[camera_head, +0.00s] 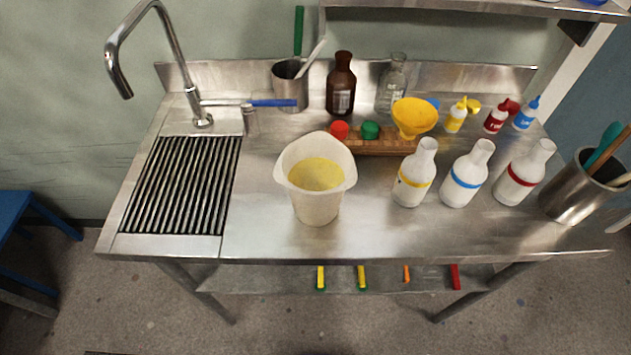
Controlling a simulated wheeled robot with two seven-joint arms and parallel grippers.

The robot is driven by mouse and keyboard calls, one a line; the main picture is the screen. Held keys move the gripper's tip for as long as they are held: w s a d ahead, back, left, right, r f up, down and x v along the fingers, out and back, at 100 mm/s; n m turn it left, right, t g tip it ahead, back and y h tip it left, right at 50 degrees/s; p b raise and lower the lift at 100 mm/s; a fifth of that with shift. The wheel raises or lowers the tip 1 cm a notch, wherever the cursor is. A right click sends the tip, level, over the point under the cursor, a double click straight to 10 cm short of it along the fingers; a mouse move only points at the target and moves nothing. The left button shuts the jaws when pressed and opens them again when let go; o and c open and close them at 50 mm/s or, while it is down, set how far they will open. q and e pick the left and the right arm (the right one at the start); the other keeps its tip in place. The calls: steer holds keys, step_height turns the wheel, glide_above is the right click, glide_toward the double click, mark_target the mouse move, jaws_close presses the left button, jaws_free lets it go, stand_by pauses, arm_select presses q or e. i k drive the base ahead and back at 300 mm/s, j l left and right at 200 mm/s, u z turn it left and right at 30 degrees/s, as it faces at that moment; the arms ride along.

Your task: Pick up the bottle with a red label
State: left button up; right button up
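A white bottle with a red band (518,178) stands upright on the steel counter, the rightmost of three white bottles. The one with a blue band (465,178) stands to its left, then the one with a yellow band (413,178). A small squeeze bottle with a red label (494,122) and a red cap stands further back, between a small yellow-labelled bottle (455,120) and a small blue-labelled bottle (525,117). Neither of my grippers shows in the head view.
A steel canister of tools (570,190) stands close right of the red-banded bottle. A white pitcher of yellow liquid (316,195) stands mid-counter. A wooden rack (375,147) with a yellow funnel (413,117) is behind. The front counter strip (420,235) is clear. A shelf (470,8) overhangs at the back.

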mark_target(526, 171)
steer(key=z, duration=1.35)
